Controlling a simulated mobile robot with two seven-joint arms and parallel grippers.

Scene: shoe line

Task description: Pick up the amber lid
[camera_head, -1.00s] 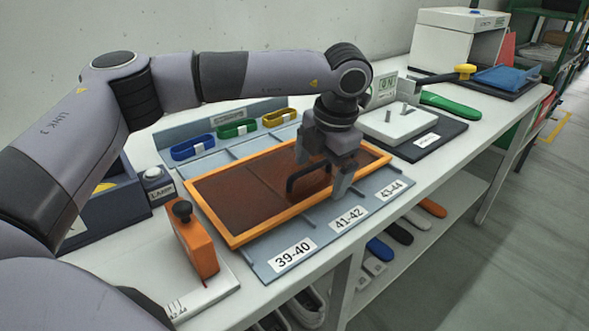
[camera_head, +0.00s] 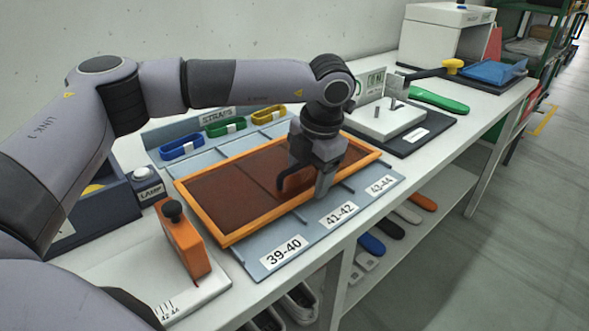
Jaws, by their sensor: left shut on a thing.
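The amber lid (camera_head: 222,196) is a see-through brown panel in an orange frame, with a dark handle (camera_head: 281,184) at its middle. It lies over the front compartments of the grey-blue sorting tray (camera_head: 259,262); I see no clear gap beneath it. My left gripper (camera_head: 318,190) points down over the lid and is shut on its handle. The gripper hides part of the handle and of the panel behind it. My right gripper is not in view.
Blue, green and yellow straps (camera_head: 224,127) lie in the tray's back row. An orange block with a black knob (camera_head: 181,240) stands at the left front. A white fixture on a dark mat (camera_head: 432,134) is to the right. Insoles (camera_head: 388,229) lie on the shelf below.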

